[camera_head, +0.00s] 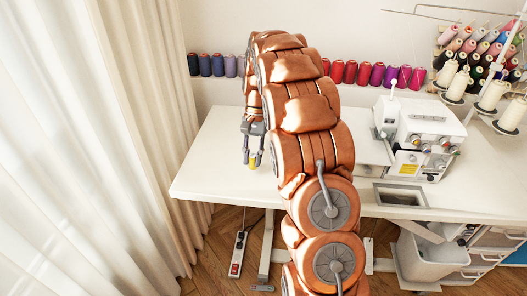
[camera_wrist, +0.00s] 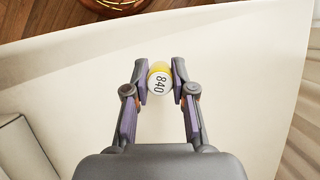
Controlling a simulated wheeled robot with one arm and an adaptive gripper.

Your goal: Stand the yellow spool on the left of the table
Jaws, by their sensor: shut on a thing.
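The yellow spool (camera_wrist: 159,67) is between the fingertips of my gripper (camera_wrist: 159,83) in the wrist view. Its white end with the number 840 faces the camera. My gripper is shut on it. In the head view, my gripper (camera_head: 252,158) points down over the left part of the white table (camera_head: 215,150), and a small bit of yellow (camera_head: 258,160) shows at the fingertips. I cannot tell whether the spool touches the tabletop. My arm hides part of the table.
A white sewing machine (camera_head: 420,135) stands on the table at right, behind a rectangular opening (camera_head: 400,196). Rows of thread spools (camera_head: 350,72) line the wall, and cone spools (camera_head: 493,95) stand at far right. Curtains (camera_head: 150,120) hang left of the table. The tabletop around my gripper is clear.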

